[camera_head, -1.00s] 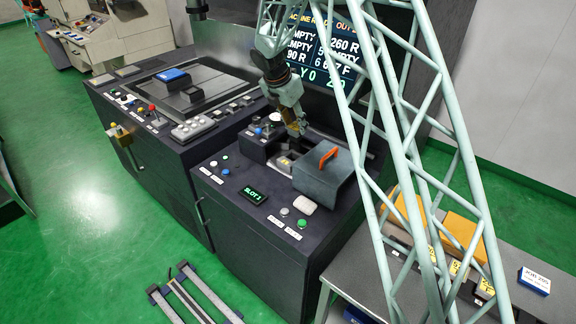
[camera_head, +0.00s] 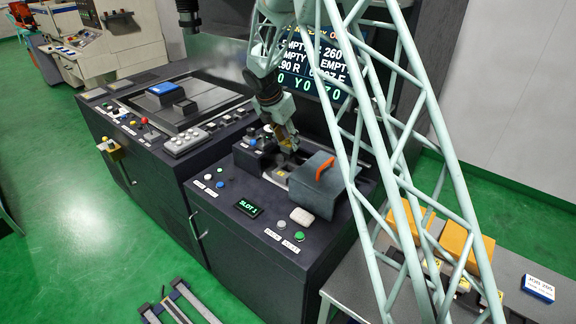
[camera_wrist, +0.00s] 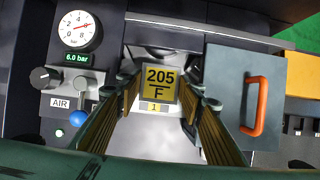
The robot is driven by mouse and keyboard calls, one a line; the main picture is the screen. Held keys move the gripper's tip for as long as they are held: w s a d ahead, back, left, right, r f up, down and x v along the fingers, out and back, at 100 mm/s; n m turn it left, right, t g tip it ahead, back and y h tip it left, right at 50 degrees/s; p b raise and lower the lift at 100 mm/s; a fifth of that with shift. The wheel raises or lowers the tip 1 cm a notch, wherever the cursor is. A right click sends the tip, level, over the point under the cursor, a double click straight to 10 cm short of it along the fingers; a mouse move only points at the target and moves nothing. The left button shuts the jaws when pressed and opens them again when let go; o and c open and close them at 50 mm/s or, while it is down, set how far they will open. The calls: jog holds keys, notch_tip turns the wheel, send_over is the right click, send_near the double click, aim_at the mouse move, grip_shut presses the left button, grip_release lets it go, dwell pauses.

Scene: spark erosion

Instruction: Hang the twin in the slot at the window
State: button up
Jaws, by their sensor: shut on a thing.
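A block with a yellow plate marked "205 F" (camera_wrist: 160,82) sits between the fingers of my gripper (camera_wrist: 161,92) in the wrist view, and the gripper is shut on it. In the head view my gripper (camera_head: 287,142) points down into the recessed window (camera_head: 280,172) of the dark console. The block's lower end and its contact with any slot are hidden. The small display (camera_head: 248,208) on the console reads "SLOT 1".
A grey hood with an orange handle (camera_head: 318,190) stands right beside the gripper; it also shows in the wrist view (camera_wrist: 235,100). A gauge (camera_wrist: 76,31) and AIR knobs lie on the left. A side table (camera_head: 500,262) with yellow blocks is at right.

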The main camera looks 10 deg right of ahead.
aim_at(286, 155)
jog(key=shift+f, duration=2.55)
jog(key=shift+f+b, duration=0.4)
jog(key=shift+f, duration=1.5)
jog(key=shift+f, duration=0.1)
jog(key=o, duration=1)
jog(key=shift+o, duration=0.2)
jog(key=v, duration=1.2)
jog(key=shift+p, duration=0.45)
